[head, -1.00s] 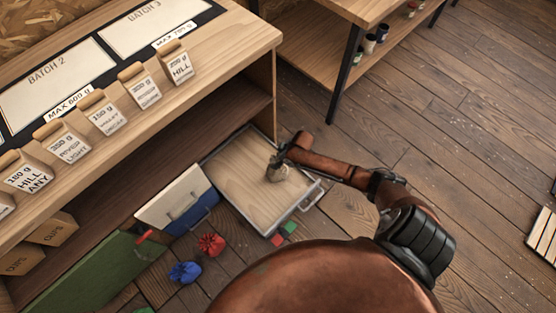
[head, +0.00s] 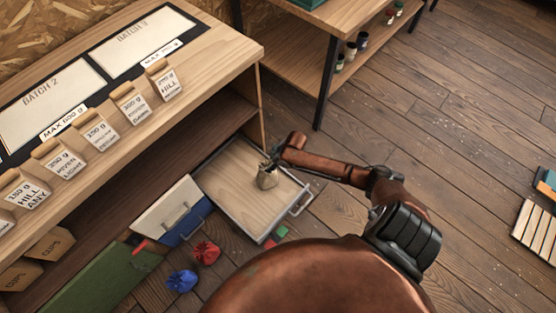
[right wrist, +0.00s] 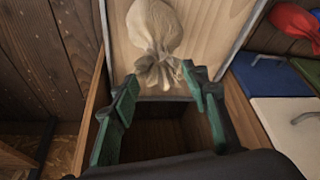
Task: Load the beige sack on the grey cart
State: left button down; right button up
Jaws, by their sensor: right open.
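The beige sack (head: 267,179) stands on the wooden floor of the grey cart (head: 300,206), a low tray with grey rims and a handle. In the right wrist view the sack (right wrist: 154,27) shows its tied neck toward me, and the cart's grey rim (right wrist: 240,42) runs beside it. My right gripper (head: 272,162) is at the sack's neck. In the right wrist view its green fingers (right wrist: 160,79) are open, with the tip of the neck at or just beyond the fingertips. My left gripper is not in view.
A wooden shelf counter (head: 225,60) with several labelled bags stands along the left. A blue-and-white cart (head: 190,224) and a green one (head: 90,285) lie beside the grey cart. Red (head: 206,252) and blue (head: 181,281) sacks are in front. Floor at right is mostly clear.

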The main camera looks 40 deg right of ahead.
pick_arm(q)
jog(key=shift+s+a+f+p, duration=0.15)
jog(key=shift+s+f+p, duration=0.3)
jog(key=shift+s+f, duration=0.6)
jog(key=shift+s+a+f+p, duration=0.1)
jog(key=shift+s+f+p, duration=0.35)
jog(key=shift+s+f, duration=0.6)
pick_arm(e)
jog(key=shift+v, duration=2.5)
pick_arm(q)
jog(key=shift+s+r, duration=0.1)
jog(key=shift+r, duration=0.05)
pick_arm(e)
jog(key=s+f+m+g+h, duration=0.1)
jog(key=s+f+m, duration=0.2)
jog(key=s+f, duration=1.45)
jog(key=s+a+f+g, duration=0.1)
jog(key=s+a+f, duration=0.1)
jog(key=s, duration=0.8)
jog(key=s+a+f+m+g, duration=0.1)
jog(key=s+a+f, duration=0.2)
jog(key=s, duration=0.8)
jog(key=s+a+f+g+h, duration=0.1)
jog(key=s+a+f, duration=0.1)
jog(key=s, duration=0.9)
jog(key=shift+a+f+m, duration=0.2)
jog(key=shift+f+m, duration=0.1)
jog(key=shift+f, duration=0.35)
